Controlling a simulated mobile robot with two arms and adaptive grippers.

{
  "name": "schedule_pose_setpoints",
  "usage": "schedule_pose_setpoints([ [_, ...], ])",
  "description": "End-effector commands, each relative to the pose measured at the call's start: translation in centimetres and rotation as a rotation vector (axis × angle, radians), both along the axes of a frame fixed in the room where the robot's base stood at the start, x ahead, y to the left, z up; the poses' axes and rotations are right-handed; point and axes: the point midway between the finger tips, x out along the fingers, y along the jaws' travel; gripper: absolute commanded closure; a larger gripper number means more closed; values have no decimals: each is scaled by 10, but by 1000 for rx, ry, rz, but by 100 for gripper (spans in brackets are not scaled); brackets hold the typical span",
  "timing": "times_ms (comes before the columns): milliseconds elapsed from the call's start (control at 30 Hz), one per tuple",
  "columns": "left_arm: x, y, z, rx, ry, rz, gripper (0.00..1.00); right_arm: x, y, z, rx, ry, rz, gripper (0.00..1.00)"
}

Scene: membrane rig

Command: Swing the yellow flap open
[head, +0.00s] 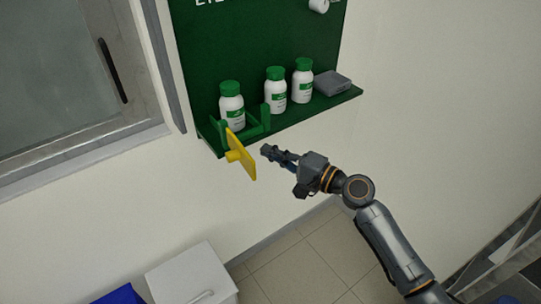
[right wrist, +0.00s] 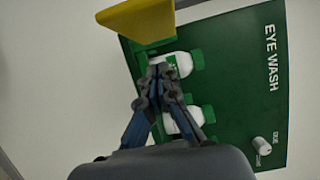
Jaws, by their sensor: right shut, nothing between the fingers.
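The yellow flap (head: 240,155) stands out from the front of the green shelf at its left end, angled away from the bottle compartment, with a small yellow knob on its face. It also shows at the top of the right wrist view (right wrist: 138,20). My right gripper (head: 266,151) is shut and empty, just right of the flap and in front of the shelf edge. In the right wrist view its fingertips (right wrist: 160,72) are together, close below the flap; I cannot tell whether they touch it. My left gripper is in neither view.
The green eye wash board (head: 255,40) holds white bottles with green caps, one (head: 231,108) behind the flap in a green holder. A grey box (head: 332,83) sits at the shelf's right end. A white cabinet (head: 192,272) stands below.

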Motion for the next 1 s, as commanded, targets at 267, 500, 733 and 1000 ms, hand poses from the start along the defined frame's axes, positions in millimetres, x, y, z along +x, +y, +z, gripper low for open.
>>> schedule_pose_setpoints([
  [267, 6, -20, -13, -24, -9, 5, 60, -26, -30, -3, -2, -3, -2, 100],
  [500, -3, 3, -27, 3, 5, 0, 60, -53, -60, -3, -3, -3, -2, 100],
  [733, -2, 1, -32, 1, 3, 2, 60, -65, -75, 0, 0, -1, -2, 100],
  [1000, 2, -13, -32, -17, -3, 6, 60, -66, -76, 1, 0, -1, -2, 100],
])
